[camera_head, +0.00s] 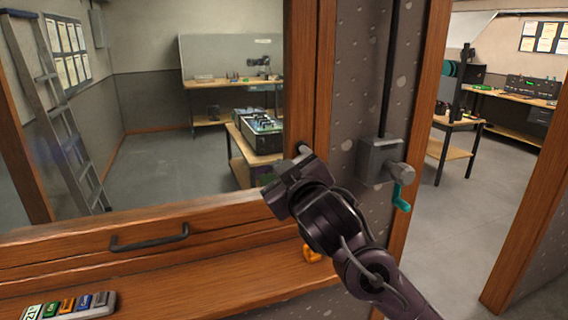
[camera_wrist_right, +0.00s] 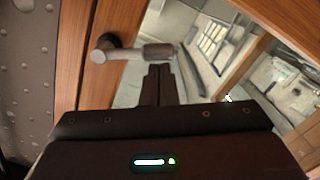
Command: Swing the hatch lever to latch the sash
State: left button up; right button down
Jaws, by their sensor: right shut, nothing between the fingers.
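The hatch lever (camera_wrist_right: 125,52) is a grey bar with a darker grip end. In the right wrist view it points right from a dark round pivot on the wooden post. In the head view only a small part of the lever (camera_head: 303,151) shows above my right gripper (camera_head: 284,186). The gripper's fingers (camera_wrist_right: 160,74) are shut and empty, with their tips just below the lever's grip end; I cannot tell whether they touch. The sash (camera_head: 60,246) is wood-framed, with a black pull handle (camera_head: 150,238) on its bottom rail. My left gripper is out of view.
Right of the post, a grey box (camera_head: 381,160) with a round knob and teal hook (camera_head: 402,197) is fixed to the speckled wall. A wooden ledge (camera_head: 210,280) below the sash carries a labelled strip (camera_head: 70,305). An orange piece (camera_head: 311,253) sits near my right arm.

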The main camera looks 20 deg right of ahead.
jog(key=d+f+n+b, duration=0.4)
jog(key=n+b, duration=0.3)
jog(key=n, duration=0.5)
jog(key=shift+d+f+h, duration=0.3)
jog(key=shift+f+h, duration=0.1)
jog(key=shift+f, duration=0.25)
jog(key=shift+w, duration=0.1)
